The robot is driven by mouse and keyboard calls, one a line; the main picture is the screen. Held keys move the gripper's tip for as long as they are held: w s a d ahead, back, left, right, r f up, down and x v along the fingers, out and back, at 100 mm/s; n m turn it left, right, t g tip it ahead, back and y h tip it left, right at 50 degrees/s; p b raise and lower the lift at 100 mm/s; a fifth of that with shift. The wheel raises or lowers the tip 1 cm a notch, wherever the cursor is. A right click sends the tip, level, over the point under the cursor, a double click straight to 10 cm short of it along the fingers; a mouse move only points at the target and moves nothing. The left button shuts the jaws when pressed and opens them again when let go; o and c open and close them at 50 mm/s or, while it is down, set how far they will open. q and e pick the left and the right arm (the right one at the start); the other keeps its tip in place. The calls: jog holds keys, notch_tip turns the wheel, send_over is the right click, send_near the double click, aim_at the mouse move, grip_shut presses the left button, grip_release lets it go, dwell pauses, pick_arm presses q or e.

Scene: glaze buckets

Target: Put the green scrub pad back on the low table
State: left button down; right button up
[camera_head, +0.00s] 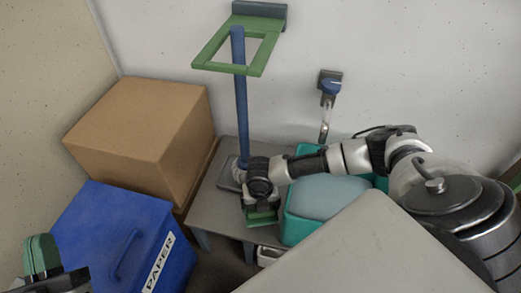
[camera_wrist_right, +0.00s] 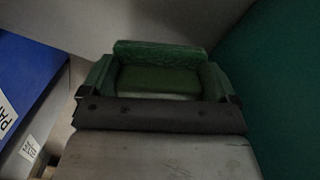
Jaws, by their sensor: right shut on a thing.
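My right gripper (camera_head: 262,212) reaches in from the right and points down over the front part of the grey low table (camera_head: 212,208). It is shut on the green scrub pad, whose rough green face (camera_wrist_right: 160,53) shows between the green fingers in the right wrist view (camera_wrist_right: 162,78). Whether the pad touches the tabletop is hard to tell. My left gripper (camera_head: 42,256) shows at the lower left corner, away from the table; its finger gap is not clear.
A teal bucket (camera_head: 298,230) stands right of my right gripper. A blue paper bin (camera_head: 120,235) and a cardboard box (camera_head: 140,125) stand left of the table. A blue pole (camera_head: 241,110) rises through a green wall frame (camera_head: 258,70). A pale surface (camera_head: 365,255) fills the lower right.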

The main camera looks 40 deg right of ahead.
notch_tip(320, 180, down, 3)
jog(key=shift+f+b, duration=0.1)
jog(key=shift+b, duration=0.45)
pick_arm(q)
jog(key=shift+s+r+t+h, duration=0.4)
jog(key=shift+s+r+t, duration=0.4)
jog(key=shift+t, duration=0.2)
jog(key=shift+s+r+t+h, duration=0.4)
jog(key=shift+s+r+t, duration=0.25)
jog(key=shift+r+t, duration=0.3)
pick_arm(e)
jog(key=shift+f, duration=0.15)
jog(key=shift+f, duration=0.2)
jog(key=o, duration=0.5)
pick_arm(q)
jog(key=shift+s+t, duration=0.1)
jog(key=shift+t, duration=0.15)
pick_arm(e)
jog(key=shift+o, duration=0.2)
jog(key=shift+r, duration=0.1)
